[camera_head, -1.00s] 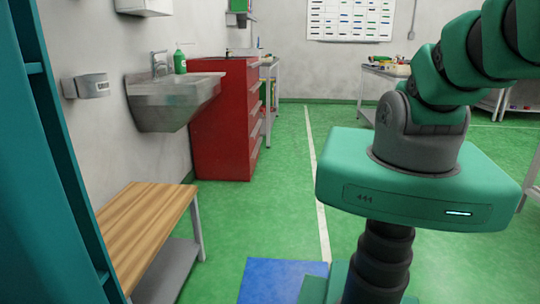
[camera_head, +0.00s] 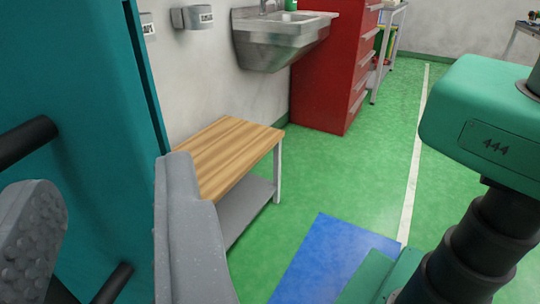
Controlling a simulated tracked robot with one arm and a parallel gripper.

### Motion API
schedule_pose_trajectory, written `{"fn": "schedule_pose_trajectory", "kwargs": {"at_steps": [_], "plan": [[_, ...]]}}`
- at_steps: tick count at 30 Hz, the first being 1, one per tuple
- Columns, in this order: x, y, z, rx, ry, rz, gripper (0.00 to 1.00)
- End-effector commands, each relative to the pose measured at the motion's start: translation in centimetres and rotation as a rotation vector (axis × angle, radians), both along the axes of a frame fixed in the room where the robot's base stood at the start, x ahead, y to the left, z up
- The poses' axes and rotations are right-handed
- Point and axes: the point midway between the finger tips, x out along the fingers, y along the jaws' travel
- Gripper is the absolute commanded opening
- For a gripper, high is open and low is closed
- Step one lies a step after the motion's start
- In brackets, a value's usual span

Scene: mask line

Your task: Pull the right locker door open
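A teal locker door (camera_head: 95,110) fills the left of the view, seen at a steep angle. A narrow dark slit runs along its right edge; I cannot tell whether it stands ajar. Two black posts of its handle (camera_head: 22,142) stick out from the teal face, one high and one low; the grip part between them is cut off or hidden. My gripper (camera_head: 108,200) is open close in front of the door. One grey padded finger is at the far left, the other stands right of the handle posts. Contact with the handle cannot be told.
A wooden-topped bench (camera_head: 225,150) stands just beyond the locker by the wall. A steel sink (camera_head: 275,38) and a red drawer cabinet (camera_head: 325,80) are farther back. A blue mat (camera_head: 335,262) lies on the green floor. My own base shows at right.

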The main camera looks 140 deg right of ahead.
Motion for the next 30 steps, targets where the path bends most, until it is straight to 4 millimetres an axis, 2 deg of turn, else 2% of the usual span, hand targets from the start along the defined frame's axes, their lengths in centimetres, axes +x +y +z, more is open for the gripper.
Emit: {"fn": "schedule_pose_trajectory", "kwargs": {"at_steps": [7,18,19,22,26,29,30], "plan": [[-1.6,0.6,0.3,0.000,0.002,0.000,0.29],[-2.0,0.7,0.2,-0.001,0.000,0.000,0.29],[-2.0,0.7,0.2,-0.001,0.000,0.000,0.27],[-1.7,0.6,0.2,0.003,-0.009,0.009,0.00],[0.6,0.1,0.7,0.033,-0.080,0.075,0.00],[4.8,-0.5,2.0,0.084,-0.206,0.192,0.00],[7.0,-0.7,2.8,0.107,-0.269,0.257,0.00]]}}
